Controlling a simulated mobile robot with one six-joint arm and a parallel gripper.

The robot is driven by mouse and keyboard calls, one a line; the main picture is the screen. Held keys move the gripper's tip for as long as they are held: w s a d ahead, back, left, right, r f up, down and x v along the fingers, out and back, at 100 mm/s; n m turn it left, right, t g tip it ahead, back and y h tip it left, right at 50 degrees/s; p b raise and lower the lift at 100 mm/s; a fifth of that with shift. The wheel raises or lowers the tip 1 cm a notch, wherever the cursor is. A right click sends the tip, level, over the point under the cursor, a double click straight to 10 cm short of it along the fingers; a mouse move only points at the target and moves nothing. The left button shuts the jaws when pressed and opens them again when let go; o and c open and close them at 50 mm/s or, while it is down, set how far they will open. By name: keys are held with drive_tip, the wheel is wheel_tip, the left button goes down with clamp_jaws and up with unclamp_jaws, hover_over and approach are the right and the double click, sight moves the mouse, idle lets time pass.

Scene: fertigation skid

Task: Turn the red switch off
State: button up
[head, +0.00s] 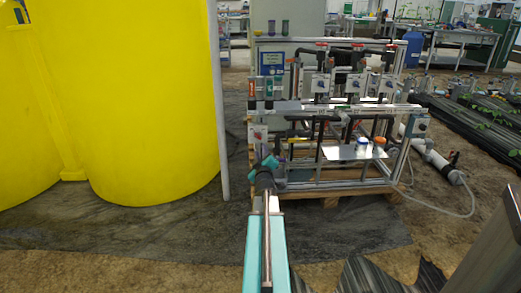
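The fertigation skid (294,188) stands on a wooden pallet ahead of me, a metal frame with pipes and several light grey boxes. One small box (258,133) at the skid's left side has a small reddish mark, but I cannot tell whether it is the red switch or how it is set. Other small red parts show along the skid's top and left side. My teal arm reaches forward from the bottom of the head view. My gripper (264,171) is at its far end, in front of the skid's lower left corner. Its fingers are too small to make out.
Large yellow tanks (150,100) fill the left, with a grey upright pole (220,110) beside them. A light shelf (346,152) with small containers juts from the skid's front. A white pipe (435,160) and hose lie at right. The floor before the skid is open.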

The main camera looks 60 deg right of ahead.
drive_tip(key=shift+v, duration=1.05)
